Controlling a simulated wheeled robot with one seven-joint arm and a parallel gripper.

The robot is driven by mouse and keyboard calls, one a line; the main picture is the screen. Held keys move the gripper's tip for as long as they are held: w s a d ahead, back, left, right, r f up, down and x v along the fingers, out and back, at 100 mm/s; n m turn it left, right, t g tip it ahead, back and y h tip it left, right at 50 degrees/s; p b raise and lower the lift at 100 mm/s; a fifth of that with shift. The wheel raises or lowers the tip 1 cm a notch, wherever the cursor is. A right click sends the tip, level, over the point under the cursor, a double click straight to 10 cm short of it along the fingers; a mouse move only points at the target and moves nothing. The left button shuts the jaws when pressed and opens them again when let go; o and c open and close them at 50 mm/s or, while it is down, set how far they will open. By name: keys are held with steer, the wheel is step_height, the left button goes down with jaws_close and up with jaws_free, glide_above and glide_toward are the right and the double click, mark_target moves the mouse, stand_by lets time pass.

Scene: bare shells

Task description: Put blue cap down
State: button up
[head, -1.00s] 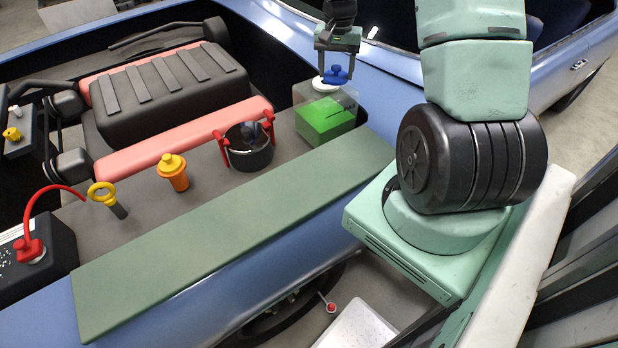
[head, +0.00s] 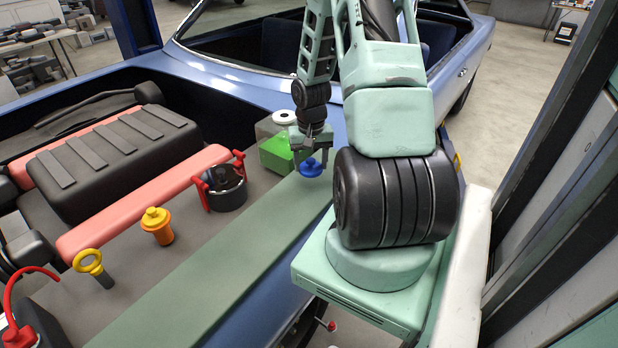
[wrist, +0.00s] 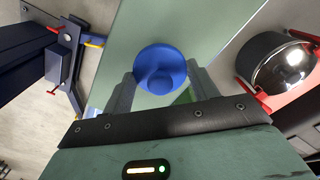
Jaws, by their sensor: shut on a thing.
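The blue cap (head: 311,168) is round with a knob on top. My gripper (head: 311,162) is shut on the blue cap, over the far end of the green mat (head: 190,290). In the wrist view the blue cap (wrist: 160,72) sits between my two fingers (wrist: 158,88), with the green mat (wrist: 215,25) behind it. I cannot tell for sure whether the cap touches the mat. A reservoir with green contents (head: 275,155) and a white cap (head: 284,117) stands just left of my gripper.
A black pot with red clamps (head: 222,190) stands left of the mat. An orange and yellow bottle (head: 157,226) and a yellow ring-handled dipstick (head: 95,268) are farther left. A black and red engine block (head: 110,155) lies behind. Most of the mat is bare.

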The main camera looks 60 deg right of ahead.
mark_target(310, 184)
steer(key=shift+f+p, duration=0.4)
steer(key=shift+f, duration=2.25)
steer(key=shift+f, duration=0.1)
steer(key=o, duration=1)
steer(key=shift+c, duration=0.2)
step_height(310, 184, up, 12)
steer(key=shift+f+b, duration=0.2)
steer(key=shift+b, duration=0.9)
steer(key=shift+r, duration=0.35)
